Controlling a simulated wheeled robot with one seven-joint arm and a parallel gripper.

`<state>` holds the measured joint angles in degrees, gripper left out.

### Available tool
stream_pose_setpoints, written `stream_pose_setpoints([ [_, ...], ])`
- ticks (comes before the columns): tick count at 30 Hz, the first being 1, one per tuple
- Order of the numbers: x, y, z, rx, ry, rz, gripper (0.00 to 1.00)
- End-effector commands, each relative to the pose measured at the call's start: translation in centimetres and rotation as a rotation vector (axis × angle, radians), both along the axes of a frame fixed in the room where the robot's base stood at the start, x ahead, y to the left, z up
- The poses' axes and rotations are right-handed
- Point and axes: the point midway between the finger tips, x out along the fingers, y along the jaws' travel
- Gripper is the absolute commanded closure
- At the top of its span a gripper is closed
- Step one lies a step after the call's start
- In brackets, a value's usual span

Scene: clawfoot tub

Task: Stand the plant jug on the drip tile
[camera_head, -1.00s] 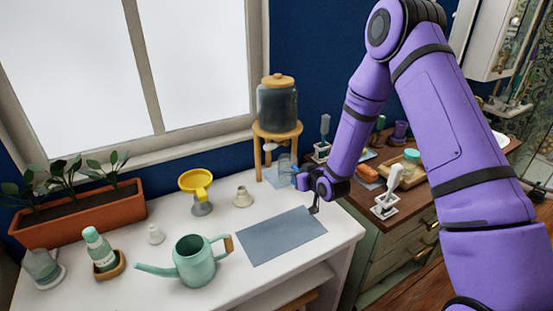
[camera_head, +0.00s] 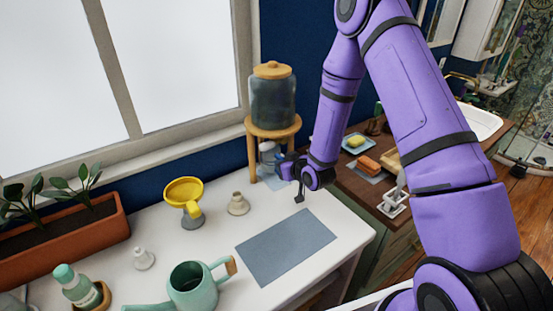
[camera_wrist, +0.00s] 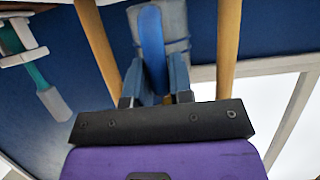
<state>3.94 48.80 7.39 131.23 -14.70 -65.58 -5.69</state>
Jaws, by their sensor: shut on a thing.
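My gripper (camera_head: 280,164) is at the wooden stand, its fingers shut on the blue handle (camera_wrist: 152,45) of a greyish, see-through jug (camera_head: 267,154), which I take to be the plant jug. The jug is between the stand's legs, below the glass dispenser, and looks about upright. A small blue-grey tile (camera_head: 272,181), probably the drip tile, lies on the counter below the jug. Whether the jug touches it I cannot tell. In the wrist view the jug's body (camera_wrist: 174,22) shows behind the handle, partly hidden by the fingers.
The stand's legs (camera_head: 252,160) are close around the jug, under the dispenser (camera_head: 273,100). A large slate mat (camera_head: 287,247) lies bare on the white counter.

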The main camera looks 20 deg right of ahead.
Motion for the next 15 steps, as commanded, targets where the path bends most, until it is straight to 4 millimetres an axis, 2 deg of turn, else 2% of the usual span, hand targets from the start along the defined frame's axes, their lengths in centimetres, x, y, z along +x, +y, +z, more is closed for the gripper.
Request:
stream_pose_setpoints([
  [15, -0.08, -0.03, -0.67, 0.0, -0.004, 0.0, 1.0],
])
